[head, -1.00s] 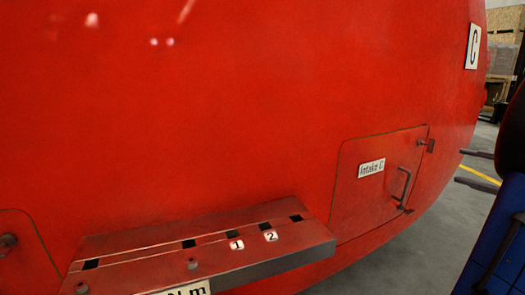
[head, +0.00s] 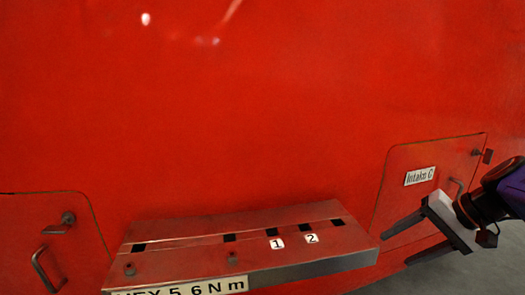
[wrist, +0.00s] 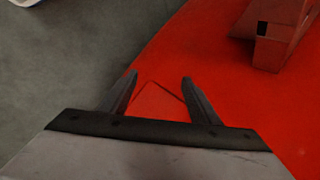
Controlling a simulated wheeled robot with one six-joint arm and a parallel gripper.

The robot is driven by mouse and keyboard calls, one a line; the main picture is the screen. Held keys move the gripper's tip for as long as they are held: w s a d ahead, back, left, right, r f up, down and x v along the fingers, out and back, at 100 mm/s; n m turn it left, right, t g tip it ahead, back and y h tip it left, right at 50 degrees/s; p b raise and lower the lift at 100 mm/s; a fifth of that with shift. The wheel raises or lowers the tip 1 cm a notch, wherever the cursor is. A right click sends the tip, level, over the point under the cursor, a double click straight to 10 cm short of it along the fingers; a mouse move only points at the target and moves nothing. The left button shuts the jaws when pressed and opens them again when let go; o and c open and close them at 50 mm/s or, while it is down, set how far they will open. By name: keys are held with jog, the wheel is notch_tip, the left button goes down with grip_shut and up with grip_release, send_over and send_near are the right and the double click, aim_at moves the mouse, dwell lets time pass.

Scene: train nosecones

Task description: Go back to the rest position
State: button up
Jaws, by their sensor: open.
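My gripper (head: 412,240) is at the right of the head view, in front of the lower part of the Intake C hatch (head: 405,205). Its two fingers are apart with nothing between them. In the wrist view my gripper (wrist: 158,85) is also open and empty, with the red nosecone (wrist: 210,60) behind the fingers. I cannot tell how far the fingers are from the red surface.
A red step (head: 200,262) with square slots and labels 1 and 2 juts out from the nosecone (head: 260,90). A second hatch (head: 40,235) with a handle is at the left.

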jog(key=s+a+f+n+h, duration=0.5)
jog(key=s+f+n, duration=0.1)
jog(key=s, duration=0.4)
jog(key=shift+f+n+h, duration=0.2)
jog(key=shift+n+h, duration=0.2)
jog(key=shift+n, duration=0.1)
dwell(0.8)
